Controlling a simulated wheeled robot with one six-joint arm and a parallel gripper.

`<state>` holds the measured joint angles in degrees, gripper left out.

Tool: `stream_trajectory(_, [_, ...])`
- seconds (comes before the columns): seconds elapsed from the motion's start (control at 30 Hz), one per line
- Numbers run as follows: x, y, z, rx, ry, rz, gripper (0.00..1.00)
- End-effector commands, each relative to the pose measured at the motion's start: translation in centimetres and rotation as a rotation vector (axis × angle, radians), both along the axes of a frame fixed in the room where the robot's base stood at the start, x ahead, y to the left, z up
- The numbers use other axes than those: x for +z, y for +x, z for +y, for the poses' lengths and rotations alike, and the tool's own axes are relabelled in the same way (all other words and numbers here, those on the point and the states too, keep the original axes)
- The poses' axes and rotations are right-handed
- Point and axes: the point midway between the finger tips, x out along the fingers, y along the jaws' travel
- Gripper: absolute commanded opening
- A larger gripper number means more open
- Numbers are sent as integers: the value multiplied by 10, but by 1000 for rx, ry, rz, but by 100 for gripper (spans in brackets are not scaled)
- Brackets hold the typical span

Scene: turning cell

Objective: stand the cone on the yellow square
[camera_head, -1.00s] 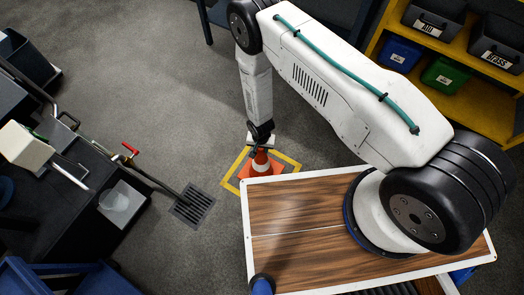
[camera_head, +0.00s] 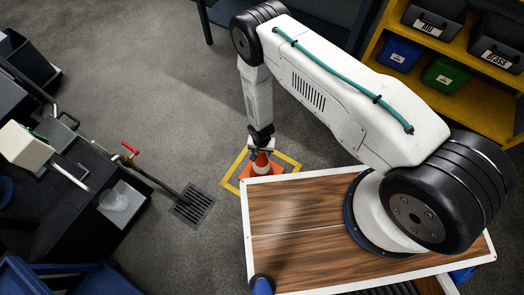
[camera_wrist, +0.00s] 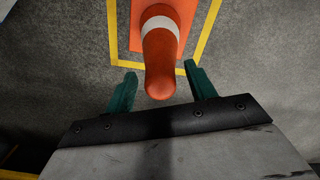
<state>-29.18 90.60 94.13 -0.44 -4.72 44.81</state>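The orange cone (camera_head: 261,161) with a white band stands upright on its square orange base, inside the yellow square outline (camera_head: 228,182) on the floor. Part of the outline is hidden behind the tabletop edge. My gripper (camera_head: 261,143) is just above the cone, pointing down. In the wrist view the cone (camera_wrist: 162,60) points toward the camera, its rounded tip between the two green fingers of my gripper (camera_wrist: 160,72). The fingers are open, with a gap on each side of the tip. The yellow outline (camera_wrist: 112,30) runs around the base there.
A wood-topped table (camera_head: 300,215) with a white rim stands close beside the square. A floor grate (camera_head: 191,206) lies to the left, near a dark machine (camera_head: 75,185). A yellow shelf (camera_head: 470,92) with bins is at upper right. Open floor lies beyond the square.

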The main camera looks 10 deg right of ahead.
Motion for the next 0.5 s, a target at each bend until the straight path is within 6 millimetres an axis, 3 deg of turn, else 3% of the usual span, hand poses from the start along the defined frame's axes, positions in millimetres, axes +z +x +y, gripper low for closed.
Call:
stream_trajectory(0.27, [9,0,0,0,0,0,55])
stream_trajectory(0.5, [56,2,1,1,1,-2,55])
